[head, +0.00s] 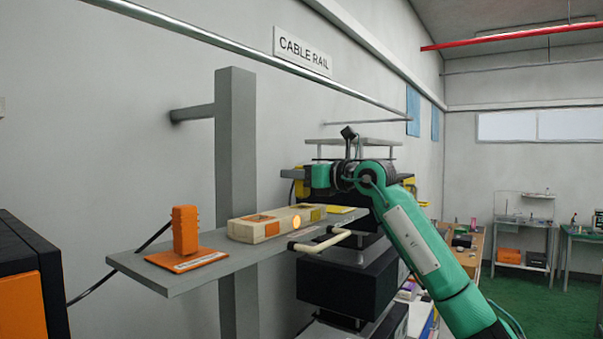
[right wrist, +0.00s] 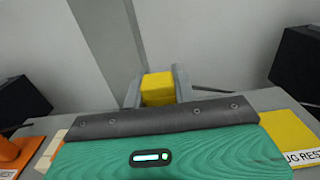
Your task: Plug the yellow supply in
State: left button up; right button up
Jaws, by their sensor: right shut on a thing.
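My right gripper (right wrist: 158,88) is shut on the yellow plug (right wrist: 158,90), held between its two grey fingers. In the head view the yellow plug (head: 296,174) is partly hidden by my green wrist, above the shelf. Below is a pale power strip (head: 240,232) with an orange-marked socket (head: 267,229) and a yellow-marked socket (head: 315,213). A round orange light (head: 297,222) glows on its front. The held plug is apart from the strip. The yellow rest pad (head: 340,209) is empty of any plug. My left gripper is not in view.
An orange plug (head: 185,230) stands upright on an orange pad (head: 186,260) at the shelf's left end. A grey post (head: 236,130) rises behind the grey shelf (head: 215,277). Pale handles (head: 318,245) stick out at the front. Dark boxes (head: 345,283) stand below.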

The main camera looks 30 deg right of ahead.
aim_at(307, 194)
jog(key=shift+f+b, duration=1.25)
jog(key=shift+f, duration=0.6)
jog(key=shift+f+b, duration=0.3)
jog(key=shift+f, duration=0.05)
jog(key=o, duration=1.1)
jog(key=shift+c, duration=0.2)
jog(key=shift+s+d, duration=0.1)
jog(key=shift+s, duration=0.05)
jog(key=shift+s+d+f+b, duration=0.1)
jog(key=shift+s+b, duration=0.15)
jog(key=shift+b, duration=0.1)
jog(key=b+v, duration=0.6)
jog(key=v, duration=0.6)
jog(key=shift+s+d, duration=0.25)
jog(key=shift+s, duration=0.25)
